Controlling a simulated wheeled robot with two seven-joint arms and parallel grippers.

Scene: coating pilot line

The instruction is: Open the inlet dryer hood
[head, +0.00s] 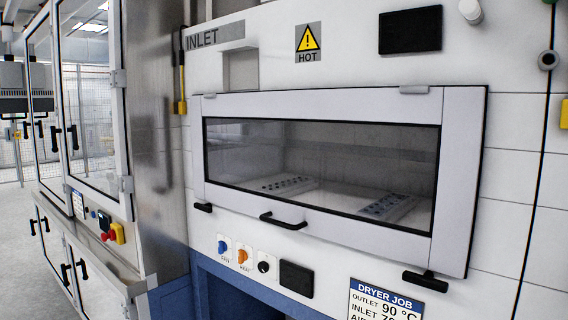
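The inlet dryer hood (320,102) is a wide light-grey framed panel with a long glass window (330,165), below the INLET label (215,36). It looks closed, its frame lying against the white machine front. A black bar handle (283,221) is on its lower edge, left of the middle. Smaller black pieces sit at its lower left (203,207) and lower right (425,282). Through the glass I see two perforated plates or strips inside. Neither of my grippers is in view.
Below the hood are a blue knob (222,247), an orange knob (243,256), a black knob (263,267) and a DRYER JOB sign (385,300). A HOT warning sign (308,42) is above. Glass-door cabinets (95,120) with a red button (106,236) stand left. Open floor (18,240) lies far left.

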